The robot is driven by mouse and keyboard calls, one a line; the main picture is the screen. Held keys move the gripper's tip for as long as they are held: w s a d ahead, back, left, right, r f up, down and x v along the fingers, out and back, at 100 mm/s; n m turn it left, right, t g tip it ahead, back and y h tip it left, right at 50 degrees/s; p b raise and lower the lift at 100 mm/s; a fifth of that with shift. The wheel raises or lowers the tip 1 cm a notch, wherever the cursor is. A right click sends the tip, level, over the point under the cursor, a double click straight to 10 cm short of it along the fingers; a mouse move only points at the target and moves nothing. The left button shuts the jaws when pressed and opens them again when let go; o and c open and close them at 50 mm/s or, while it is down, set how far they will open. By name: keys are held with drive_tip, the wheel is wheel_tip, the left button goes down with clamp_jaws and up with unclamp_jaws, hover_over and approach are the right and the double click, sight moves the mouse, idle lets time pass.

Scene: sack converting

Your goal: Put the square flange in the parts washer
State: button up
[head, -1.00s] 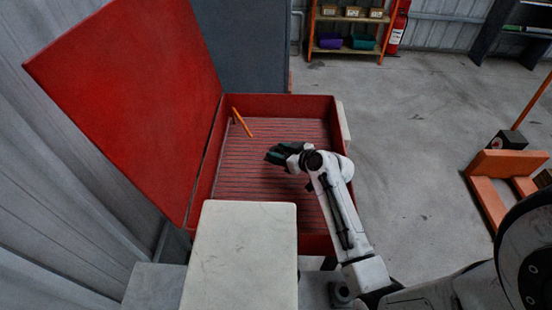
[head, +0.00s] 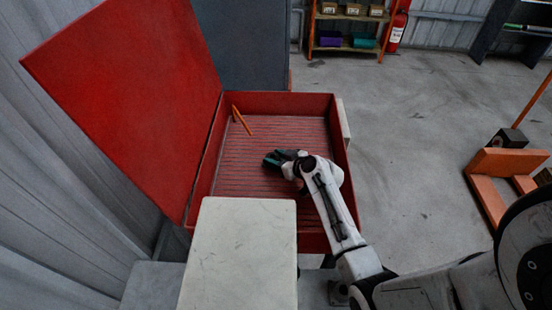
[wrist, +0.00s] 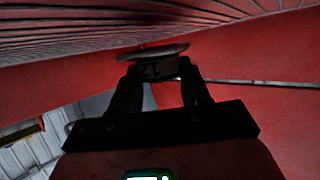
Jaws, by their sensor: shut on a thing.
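The parts washer (head: 285,103) is a red open-topped box with a slatted floor, and its red lid (head: 130,90) stands raised on the left. My gripper (head: 272,159) is inside the outline of the box, over the slatted floor. In the wrist view my gripper (wrist: 158,80) is shut on the square flange (wrist: 152,51), a grey plate with a dark marked part below it, seen nearly edge-on. In the head view the flange cannot be made out clearly at the gripper. The height above the slats is hard to judge.
An orange brush-like tool (head: 241,121) lies at the washer's back left corner. A pale block-like surface (head: 238,255) stands before the washer's near side. Orange forks (head: 497,185) are at the right. Most of the slatted floor is clear.

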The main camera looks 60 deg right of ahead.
drive_tip(key=shift+f+b, duration=0.45)
drive_tip(key=shift+b, duration=0.1)
drive_tip(key=o, duration=1.3)
drive_tip(key=shift+r+p, duration=0.9)
drive_tip(key=shift+p, duration=0.3)
drive_tip(key=b+v, duration=0.1)
drive_tip(key=v, duration=0.5)
drive_tip(key=b+v, duration=0.1)
drive_tip(key=v, duration=0.5)
drive_tip(key=shift+f, duration=0.25)
